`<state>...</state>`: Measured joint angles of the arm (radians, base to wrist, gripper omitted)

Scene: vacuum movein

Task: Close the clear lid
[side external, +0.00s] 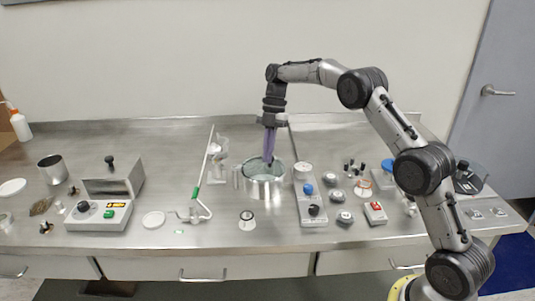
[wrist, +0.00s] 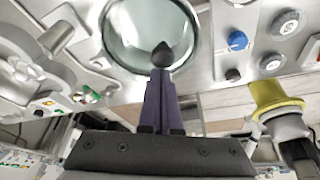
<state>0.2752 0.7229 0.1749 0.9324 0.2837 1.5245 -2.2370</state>
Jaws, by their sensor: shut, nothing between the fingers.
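The clear lid (side external: 258,166) is a round, greenish, see-through disc at the top of a silver metal pot (side external: 264,190) in the middle of the bench. In the wrist view the clear lid (wrist: 138,38) is a large glassy circle in a pale metal rim. I cannot tell whether it lies flat or is slightly tilted. My gripper (side external: 268,160) points down over the pot with its purple fingers together and empty. In the wrist view the dark fingertips (wrist: 162,55) overlap the lid's near edge. Whether they touch it is unclear.
Right of the pot is a grey panel (side external: 311,207) with blue and black knobs. A white stand with a rod (side external: 197,200) and a grey box with an open cover (side external: 100,214) are to the left. The bench front between the small white-topped item (side external: 247,220) and the panel is clear.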

